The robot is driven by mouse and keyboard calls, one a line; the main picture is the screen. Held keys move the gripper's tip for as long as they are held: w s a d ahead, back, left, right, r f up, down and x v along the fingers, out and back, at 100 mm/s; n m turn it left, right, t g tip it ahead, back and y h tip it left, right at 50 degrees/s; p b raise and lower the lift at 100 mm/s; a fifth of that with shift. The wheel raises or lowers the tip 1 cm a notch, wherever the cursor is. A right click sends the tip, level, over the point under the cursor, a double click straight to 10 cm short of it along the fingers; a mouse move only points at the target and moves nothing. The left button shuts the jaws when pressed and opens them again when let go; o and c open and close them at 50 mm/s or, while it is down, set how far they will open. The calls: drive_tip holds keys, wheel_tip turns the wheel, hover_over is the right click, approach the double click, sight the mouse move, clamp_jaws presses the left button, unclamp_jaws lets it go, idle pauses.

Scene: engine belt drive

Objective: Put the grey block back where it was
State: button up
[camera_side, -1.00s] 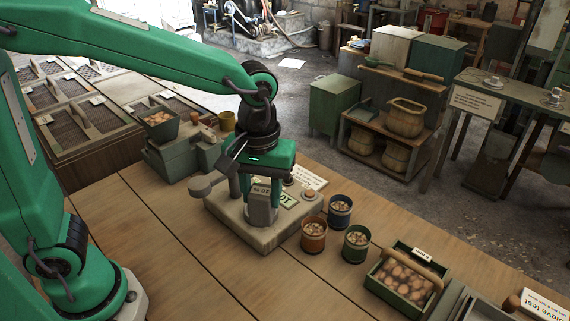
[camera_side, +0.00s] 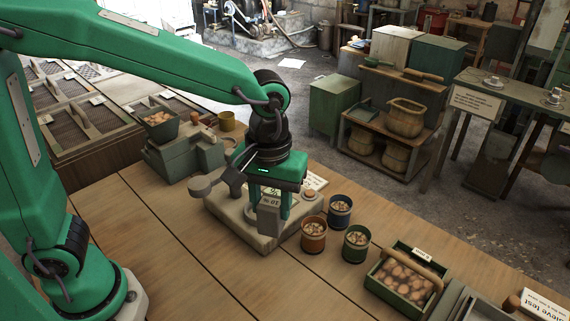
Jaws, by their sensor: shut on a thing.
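The grey block (camera_side: 269,219) is upright between the fingers of my gripper (camera_side: 270,205), which is shut on it. It is over the right part of a pale, flat-topped base (camera_side: 240,229) on the bench. I cannot tell whether the block touches the base. A small label with print (camera_side: 271,198) shows just above the block, between the fingers. My gripper hides much of the base's top and its far side.
Blue (camera_side: 340,212), orange (camera_side: 313,235) and green (camera_side: 356,244) cups stand close to the right of the base. A green crate (camera_side: 402,283) sits farther right. A grey-green machine (camera_side: 185,152) stands behind left. The bench front is clear.

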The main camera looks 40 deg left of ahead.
drive_tip(key=s+d+f+m, duration=0.2)
drive_tip(key=s+d+m, duration=0.1)
drive_tip(key=d, duration=0.4)
drive_tip(key=s+d+f+m, duration=0.2)
drive_tip(key=d, duration=0.5)
drive_tip(key=shift+w+a+f, duration=0.75)
drive_tip(key=shift+w+f, duration=1)
drive_tip(key=shift+f, duration=0.1)
drive_tip(key=shift+w+a+f, duration=0.75)
drive_tip(key=shift+w+f, duration=1.05)
drive_tip(key=shift+f, duration=0.05)
drive_tip(key=shift+w+a+f, duration=0.75)
drive_tip(key=shift+w+f, duration=1)
drive_tip(key=shift+f, duration=0.1)
drive_tip(key=shift+f, duration=0.15)
drive_tip(key=o, duration=1.2)
drive_tip(key=shift+c, duration=0.2)
wheel_tip(320, 180, up, 12)
drive_tip(key=shift+r, duration=0.2)
